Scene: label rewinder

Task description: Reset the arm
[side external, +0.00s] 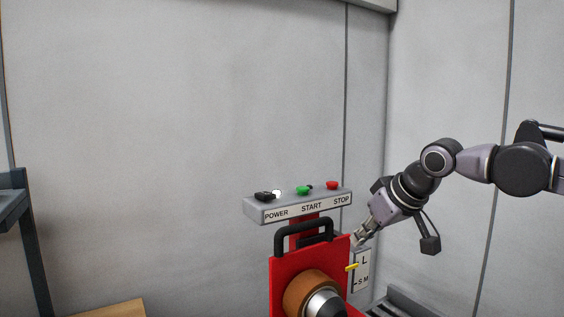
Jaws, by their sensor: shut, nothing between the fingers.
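My gripper (361,238) is at the lower right of the middle, pointing down and to the left. It is shut and empty. It is beside the right edge of the red rewinder panel (290,268), just above the L/S/M plate (363,270). Whether it touches anything cannot be told. The label rewinder carries a brown roll (308,292) on a metal spindle (327,304), cut off by the bottom edge.
A grey control box (256,210) above the panel has a black power switch (264,196), a green START button (303,190) and a red STOP button (332,185). A black handle (303,225) tops the panel. A yellow pointer (352,267) sticks out right. The space at upper left is clear.

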